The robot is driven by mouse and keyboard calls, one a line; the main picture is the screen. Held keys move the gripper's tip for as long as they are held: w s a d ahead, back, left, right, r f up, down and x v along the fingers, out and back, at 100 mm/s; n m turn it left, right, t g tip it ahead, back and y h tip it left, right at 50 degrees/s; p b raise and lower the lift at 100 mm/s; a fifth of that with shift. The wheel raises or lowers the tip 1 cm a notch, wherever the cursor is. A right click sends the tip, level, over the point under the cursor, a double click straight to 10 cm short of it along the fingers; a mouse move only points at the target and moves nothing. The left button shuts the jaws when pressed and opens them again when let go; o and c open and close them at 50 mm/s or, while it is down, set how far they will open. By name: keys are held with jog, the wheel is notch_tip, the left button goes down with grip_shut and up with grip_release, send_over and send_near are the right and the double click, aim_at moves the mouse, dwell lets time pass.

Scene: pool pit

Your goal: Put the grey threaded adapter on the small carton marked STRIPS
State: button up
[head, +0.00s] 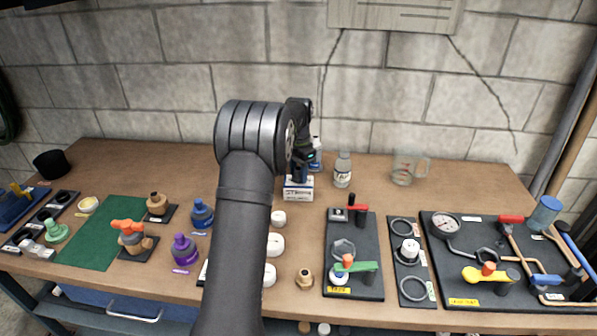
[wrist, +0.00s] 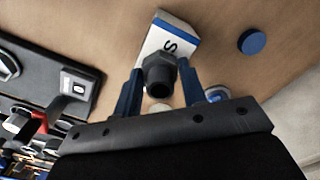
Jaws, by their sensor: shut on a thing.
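The small carton marked STRIPS (head: 298,194) is white and blue and stands on the bench near the back wall. In the wrist view the carton (wrist: 178,27) shows part of its label, an S, behind the adapter. The grey threaded adapter (wrist: 158,73) is dark, with a hex body and an open round end facing the camera. My gripper (wrist: 160,82) has blue fingers shut on its two sides. In the head view my gripper (head: 302,172) is at the carton's top and the adapter cannot be made out. I cannot tell whether the adapter touches the carton.
A clear bottle (head: 343,170) and a measuring jug (head: 405,168) stand right of the carton. White round pieces (head: 278,218) lie in front. A dark board with valves (head: 353,250) is at front right. Bare bench lies left of my arm at the back.

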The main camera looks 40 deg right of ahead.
aim_at(298, 168)
jog(key=o, duration=1)
jog(key=shift+f, duration=0.1)
jog(key=shift+c, duration=0.2)
notch_tip(298, 168, up, 12)
jog(key=shift+r, duration=0.2)
jog(key=shift+f, duration=0.1)
notch_tip(298, 168, down, 12)
jog(key=shift+f, duration=0.1)
notch_tip(298, 168, up, 3)
jog(key=shift+f, duration=0.15)
jog(key=shift+r, duration=0.5)
